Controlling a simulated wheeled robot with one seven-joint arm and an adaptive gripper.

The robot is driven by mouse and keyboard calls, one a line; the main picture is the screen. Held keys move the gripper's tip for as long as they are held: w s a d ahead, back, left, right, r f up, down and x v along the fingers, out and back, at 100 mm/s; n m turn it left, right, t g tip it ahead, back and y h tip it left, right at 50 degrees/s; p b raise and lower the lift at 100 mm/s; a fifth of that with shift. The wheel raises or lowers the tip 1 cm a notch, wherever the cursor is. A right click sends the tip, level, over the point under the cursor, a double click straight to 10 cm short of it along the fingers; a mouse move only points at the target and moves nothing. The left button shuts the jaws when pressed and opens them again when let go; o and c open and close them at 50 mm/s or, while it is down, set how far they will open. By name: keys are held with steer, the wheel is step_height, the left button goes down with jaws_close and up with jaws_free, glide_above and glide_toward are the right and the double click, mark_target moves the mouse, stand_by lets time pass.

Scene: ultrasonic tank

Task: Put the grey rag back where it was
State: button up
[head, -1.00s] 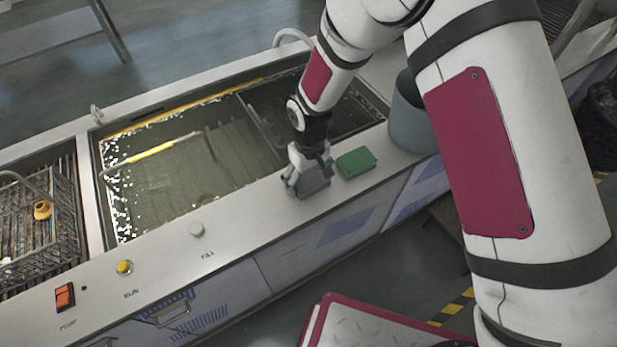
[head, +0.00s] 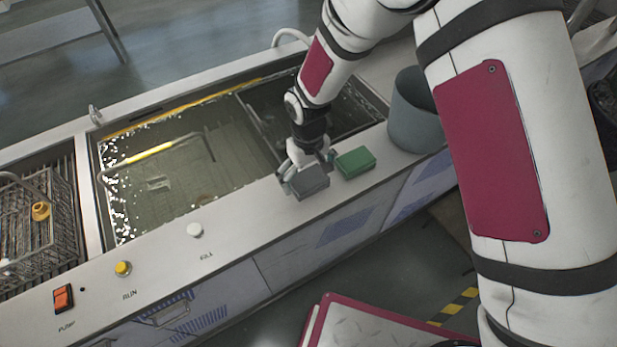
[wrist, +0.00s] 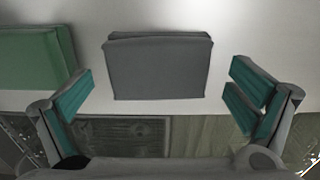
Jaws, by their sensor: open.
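The grey rag (head: 310,181) is a folded block on the tank's front ledge, just left of the green block. In the wrist view the rag (wrist: 158,68) lies flat on the pale ledge, ahead of and between the fingers. My gripper (head: 305,180) is at the rag in the head view, pointing down. In the wrist view my gripper (wrist: 165,95) is open, with teal pads wide apart and a clear gap on each side of the rag. The head view does not show clearly how high the fingers are.
A green block (head: 355,162) sits close to the right of the rag. A grey-blue bin (head: 416,125) stands further right on the ledge. The water-filled tank (head: 165,180) lies behind, with a wire basket (head: 40,215) at left. The ledge (head: 255,212) left of the rag is clear.

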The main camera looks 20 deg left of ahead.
mark_target(309, 178)
step_height(309, 178, up, 10)
steer(key=b, duration=0.1)
steer(key=shift+r, duration=0.15)
steer(key=w+d+r+m+t, duration=0.1)
steer(key=d+r+m+t, duration=0.25)
steer(key=d+r, duration=1.5)
steer(key=s+d+r+m+t, duration=0.1)
steer(key=s+d+r+m, duration=0.2)
steer(key=s+d, duration=0.4)
steer(key=s+d+r+m+t, duration=0.1)
steer(key=s+d+r+m, duration=0.2)
steer(key=s+d+r, duration=0.2)
steer(key=shift+s+d+r, duration=0.3)
steer(key=shift+s+d, duration=1.1)
steer(key=shift+d, duration=0.45)
steer(key=shift+m, duration=0.25)
